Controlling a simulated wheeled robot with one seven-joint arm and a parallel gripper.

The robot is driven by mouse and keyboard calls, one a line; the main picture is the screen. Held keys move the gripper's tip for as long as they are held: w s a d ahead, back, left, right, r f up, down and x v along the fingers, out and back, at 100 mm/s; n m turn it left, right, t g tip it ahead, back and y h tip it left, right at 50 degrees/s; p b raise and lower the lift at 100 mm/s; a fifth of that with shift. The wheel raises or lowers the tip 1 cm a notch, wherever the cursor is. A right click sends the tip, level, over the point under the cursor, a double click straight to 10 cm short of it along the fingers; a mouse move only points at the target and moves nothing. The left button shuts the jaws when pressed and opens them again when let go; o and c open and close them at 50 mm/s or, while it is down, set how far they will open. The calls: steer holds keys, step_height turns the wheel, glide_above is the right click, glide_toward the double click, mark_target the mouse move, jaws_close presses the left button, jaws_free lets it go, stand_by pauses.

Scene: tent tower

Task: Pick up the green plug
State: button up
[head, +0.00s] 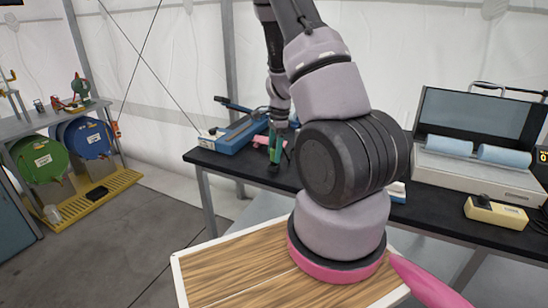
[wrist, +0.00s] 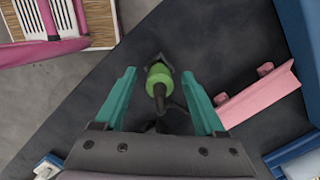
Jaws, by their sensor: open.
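The green plug (wrist: 159,78) shows in the wrist view, a green cylinder with black ends, on the dark table top. My gripper (wrist: 162,78) has its two teal fingers apart, one on each side of the plug, with a visible gap on both sides. In the head view my gripper (head: 274,148) points down at the dark table, near its left part. The plug cannot be made out clearly there. How high the fingertips are above the table is hard to tell.
A pink bracket (wrist: 258,95) lies right of the right finger. A blue device (head: 232,132) stands left of my gripper on the dark table (head: 235,168). An open grey case (head: 478,150) with blue rolls and a yellow box (head: 496,213) are further right.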

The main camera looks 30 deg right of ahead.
steer(key=shift+f, duration=0.5)
steer(key=shift+c, duration=0.4)
jaws_close()
